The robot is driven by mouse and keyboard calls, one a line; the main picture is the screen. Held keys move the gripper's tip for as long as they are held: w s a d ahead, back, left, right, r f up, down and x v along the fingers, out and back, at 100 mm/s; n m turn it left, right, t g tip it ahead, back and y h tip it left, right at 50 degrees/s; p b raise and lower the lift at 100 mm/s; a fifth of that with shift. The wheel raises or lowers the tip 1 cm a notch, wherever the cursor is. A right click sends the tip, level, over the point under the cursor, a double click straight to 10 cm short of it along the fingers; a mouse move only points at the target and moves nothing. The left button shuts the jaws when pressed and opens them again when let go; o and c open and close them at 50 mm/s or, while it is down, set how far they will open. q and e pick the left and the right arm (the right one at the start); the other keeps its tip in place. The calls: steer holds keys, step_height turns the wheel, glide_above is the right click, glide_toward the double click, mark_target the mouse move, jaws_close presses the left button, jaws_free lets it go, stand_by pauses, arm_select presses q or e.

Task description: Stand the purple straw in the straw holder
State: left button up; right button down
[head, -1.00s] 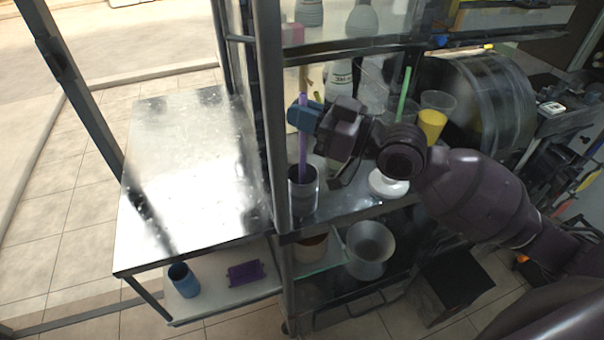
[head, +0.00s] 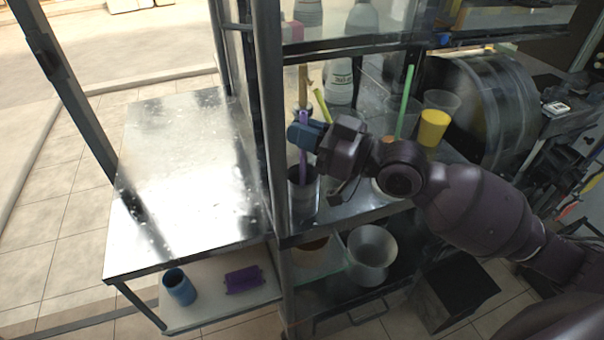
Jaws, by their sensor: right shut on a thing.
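The purple straw (head: 303,168) stands nearly upright, its lower end inside the mouth of the dark metallic straw holder (head: 303,196). The holder stands on the metal shelf just right of the upright post. My right gripper (head: 303,132), with blue fingertips, is shut on the straw above the holder's rim. Whether the straw's lower end touches the holder's bottom is hidden inside the cup. My left gripper is not in view.
A green straw (head: 405,100) and a yellow cup (head: 432,127) stand to the right. The frame post (head: 272,120) is close left of the holder. A bare metal tabletop (head: 180,180) lies left. A blue cup (head: 179,287) and a purple item (head: 244,279) rest below.

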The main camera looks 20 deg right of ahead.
mark_target(302, 112)
steer(key=shift+f, duration=0.15)
steer(key=c, duration=1.2)
jaws_free()
steer(key=shift+r+p, duration=1.05)
steer(key=shift+r, duration=0.4)
steer(key=shift+r+p, duration=1.8)
steer(key=shift+r, duration=0.3)
